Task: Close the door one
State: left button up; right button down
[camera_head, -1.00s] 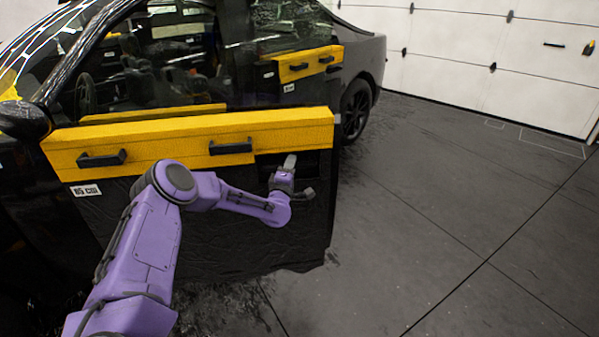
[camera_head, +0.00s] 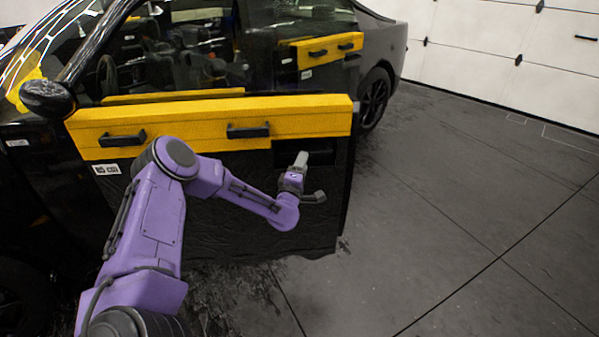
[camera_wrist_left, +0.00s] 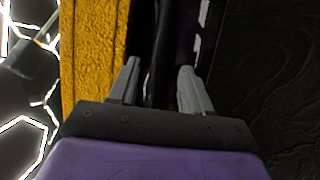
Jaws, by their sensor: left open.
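The front car door (camera_head: 225,215) is dark and stands ajar from the car body. A yellow panel (camera_head: 200,115) with two black handles runs along its upper part. My left gripper (camera_head: 300,159) is at the door's dark recess, just below the yellow panel near the door's free edge. In the left wrist view the two grey fingers (camera_wrist_left: 157,80) are apart, beside the yellow panel, with the dark recess between and beyond them. Whether the fingertips touch the door cannot be told. My right gripper does not show.
The black car (camera_head: 350,45) extends behind the door, with a rear door bearing another yellow panel (camera_head: 328,50) and a rear wheel (camera_head: 374,98). The side mirror (camera_head: 46,97) is at left. Dark floor (camera_head: 450,190) at right is clear up to the white garage door (camera_head: 500,50).

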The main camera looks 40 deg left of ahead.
pick_arm(q)
jog(key=shift+v, duration=2.25)
